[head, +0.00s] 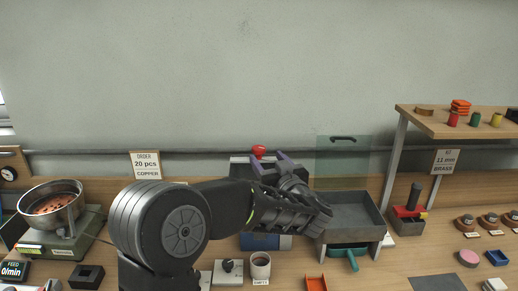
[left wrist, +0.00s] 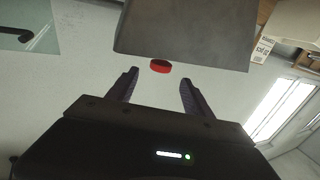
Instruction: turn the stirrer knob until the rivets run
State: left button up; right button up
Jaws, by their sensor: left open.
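A silver bowl (head: 52,204) of copper-coloured rivets stands on a green-grey base at the far left. A display (head: 14,270) in front of it reads "FEED 0/min". A pale box with a dark knob (head: 229,266) sits on the bench beside a mug; I cannot tell if it is the stirrer knob. My left gripper (head: 270,158) is open and empty at a dark machine in the middle, near its red button (head: 258,151). In the left wrist view the button (left wrist: 160,66) shows just beyond the spread fingertips (left wrist: 159,78). My arm hides part of the machine.
A mug (head: 261,266) stands right of the knob box. A grey tray (head: 350,212) on legs with a clear panel stands right of the machine. A small dark block (head: 87,276) and an orange tray (head: 316,283) lie at the front. A raised shelf (head: 455,125) is at right.

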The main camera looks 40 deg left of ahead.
aim_at(261, 151)
pick_arm(q)
jog(key=p+x, duration=0.1)
jog(key=x, duration=0.5)
jog(key=shift+w+a+r+p, duration=0.15)
jog(key=shift+a+p, duration=0.1)
jog(key=shift+p, duration=0.15)
jog(key=shift+w+a, duration=0.35)
jog(key=shift+a, duration=0.15)
